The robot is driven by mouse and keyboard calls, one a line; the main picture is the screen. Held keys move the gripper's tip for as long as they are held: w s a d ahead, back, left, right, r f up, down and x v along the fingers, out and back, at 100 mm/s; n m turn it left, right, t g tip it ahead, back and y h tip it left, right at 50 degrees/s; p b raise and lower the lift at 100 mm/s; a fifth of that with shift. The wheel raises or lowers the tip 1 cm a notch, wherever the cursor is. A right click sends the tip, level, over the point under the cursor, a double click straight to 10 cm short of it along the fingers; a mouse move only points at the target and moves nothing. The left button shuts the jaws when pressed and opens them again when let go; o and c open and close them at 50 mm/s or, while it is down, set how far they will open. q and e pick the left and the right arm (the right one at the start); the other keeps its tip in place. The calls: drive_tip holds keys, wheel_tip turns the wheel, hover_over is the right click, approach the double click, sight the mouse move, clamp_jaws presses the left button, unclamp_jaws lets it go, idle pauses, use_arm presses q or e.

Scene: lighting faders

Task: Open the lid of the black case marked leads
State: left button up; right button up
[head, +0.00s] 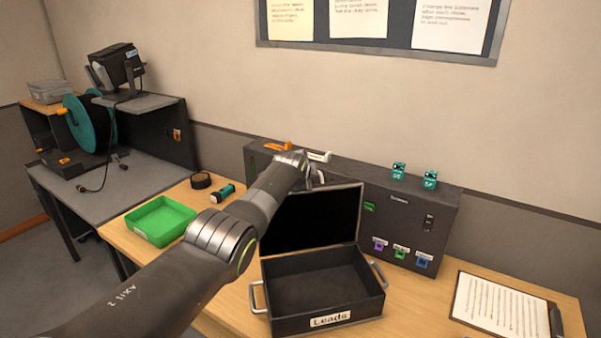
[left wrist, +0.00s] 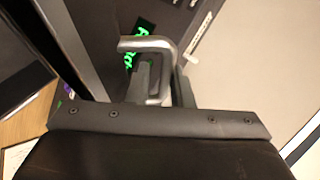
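The black case marked Leads (head: 325,318) stands on the wooden table with a metal handle on each side. Its lid (head: 312,220) is raised, standing nearly upright at the back, and the inside looks empty. My left gripper (head: 316,172) is at the lid's upper edge, left of its middle, partly hidden by my arm and the lid. In the left wrist view its grey fingers (left wrist: 158,70) are beside a dark panel edge that looks like the lid (left wrist: 72,45). I cannot tell whether they touch it or how far apart they are. My right gripper is out of view.
A dark control box (head: 400,225) with coloured tags stands close behind the case. A green tray (head: 162,220) is at the left, with a teal-ended roll (head: 222,194) and a black ring (head: 201,180) nearby. A clipboard (head: 502,306) lies at the right.

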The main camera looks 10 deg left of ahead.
use_arm(q)
drive_tip(key=p+v, duration=0.2)
drive_tip(key=p, duration=0.1)
drive_tip(key=shift+s+r, duration=0.2)
drive_tip(key=shift+r, duration=0.05)
drive_tip(key=shift+s+r, duration=0.1)
drive_tip(key=shift+s, duration=0.15)
drive_tip(key=shift+v, duration=1.25)
drive_tip(key=b+v, duration=0.3)
drive_tip(key=v, duration=0.8)
drive_tip(key=shift+s, duration=0.3)
drive_tip(key=shift+r, duration=0.15)
